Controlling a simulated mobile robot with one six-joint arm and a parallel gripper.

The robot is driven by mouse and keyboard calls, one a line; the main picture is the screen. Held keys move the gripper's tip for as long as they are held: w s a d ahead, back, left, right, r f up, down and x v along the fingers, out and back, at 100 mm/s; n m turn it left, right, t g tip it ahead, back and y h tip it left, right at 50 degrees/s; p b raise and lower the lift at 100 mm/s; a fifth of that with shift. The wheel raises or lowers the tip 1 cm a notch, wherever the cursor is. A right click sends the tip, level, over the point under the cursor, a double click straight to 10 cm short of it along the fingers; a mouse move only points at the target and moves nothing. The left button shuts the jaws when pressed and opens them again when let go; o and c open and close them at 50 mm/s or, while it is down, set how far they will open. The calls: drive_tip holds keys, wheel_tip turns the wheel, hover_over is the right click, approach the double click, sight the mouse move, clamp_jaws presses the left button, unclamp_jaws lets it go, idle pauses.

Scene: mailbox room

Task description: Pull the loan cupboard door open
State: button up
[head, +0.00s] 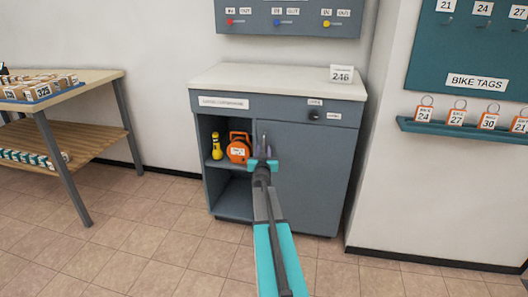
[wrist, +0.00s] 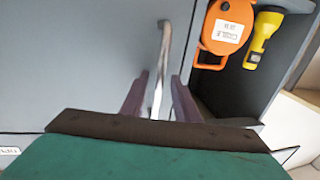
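The grey loan cupboard (head: 278,98) stands against the wall. Its door (head: 318,165) covers the right half and looks shut; the left half is an open bay with shelves. A pale upright bar handle (wrist: 163,55) is on the door near the edge by the bay. My gripper (head: 263,152) is at this handle in the head view. In the wrist view its two purple fingers (wrist: 159,88) stand apart, one on each side of the handle, with gaps showing. The lower part of the handle is hidden behind my gripper.
An orange cable reel (head: 238,148) and a yellow torch (head: 216,146) stand on the bay's upper shelf. A dark knob (head: 314,115) is above the door. A table (head: 95,77) is at left, and a tag shelf (head: 450,129) at right. The tiled floor in front is clear.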

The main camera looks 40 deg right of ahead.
drive_tip(key=shift+w, duration=0.1)
clamp_jaws()
